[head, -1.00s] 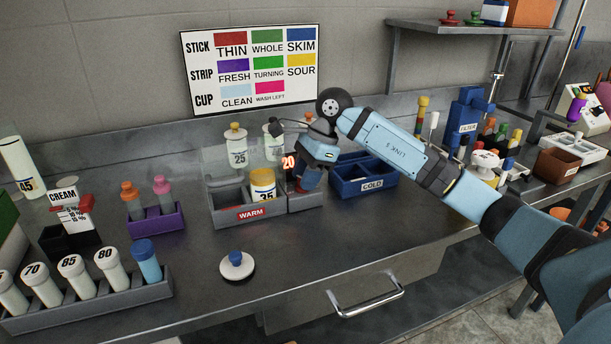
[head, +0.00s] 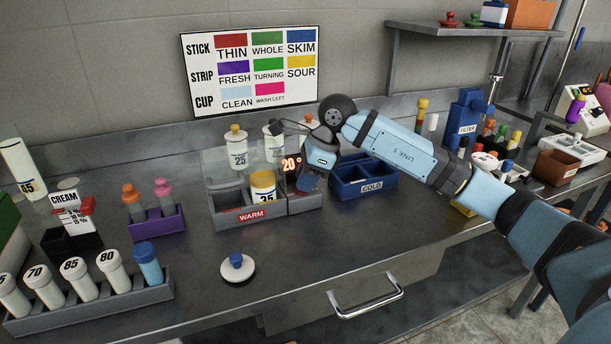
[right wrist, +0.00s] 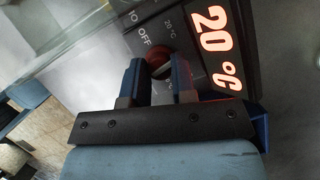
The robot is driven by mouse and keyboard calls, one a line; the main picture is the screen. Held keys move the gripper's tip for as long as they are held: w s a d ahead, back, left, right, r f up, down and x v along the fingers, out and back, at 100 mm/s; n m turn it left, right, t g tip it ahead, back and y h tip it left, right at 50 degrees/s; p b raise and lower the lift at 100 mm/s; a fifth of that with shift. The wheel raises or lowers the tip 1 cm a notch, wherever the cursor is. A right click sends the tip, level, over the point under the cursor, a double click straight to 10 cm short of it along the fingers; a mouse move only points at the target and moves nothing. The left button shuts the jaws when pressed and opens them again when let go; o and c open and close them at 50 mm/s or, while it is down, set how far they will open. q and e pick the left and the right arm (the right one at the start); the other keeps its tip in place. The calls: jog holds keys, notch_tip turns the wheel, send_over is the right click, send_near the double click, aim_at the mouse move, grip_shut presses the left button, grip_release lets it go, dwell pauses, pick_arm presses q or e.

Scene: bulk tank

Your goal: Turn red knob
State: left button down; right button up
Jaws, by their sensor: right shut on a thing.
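The red knob (right wrist: 158,62) shows in the right wrist view, on a dark panel marked OFF and 20 °C. It sits between the two fingers of my right gripper (right wrist: 158,78), which is shut on it. The fingers hide part of the knob. In the head view my right gripper (head: 309,181) is at the front of the control box at the right end of the WARM bath (head: 232,221), and the knob is hidden there. A lit display (right wrist: 215,42) beside the knob reads 20 °C. My left gripper is not in view.
A blue COLD box (head: 372,188) stands just right of my gripper. A yellow-topped cup (head: 263,184) sits in the WARM bath, left of the gripper. A white lid with a blue knob (head: 237,270) lies in front on the steel counter (head: 310,245). The counter's front middle is clear.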

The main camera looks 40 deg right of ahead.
jog(key=m+t+h, duration=0.1)
jog(key=m, duration=0.3)
jog(key=shift+s+a+m+p, duration=0.1)
jog(key=shift+m+p, duration=0.2)
jog(key=shift+a+m+t+h, duration=0.1)
jog(key=shift+m+t+h, duration=0.45)
jog(key=shift+m, duration=1.05)
jog(key=shift+h, duration=0.25)
jog(key=o, duration=0.6)
jog(key=shift+o, duration=0.2)
jog(key=p+v, duration=0.2)
jog(key=v, duration=1.2)
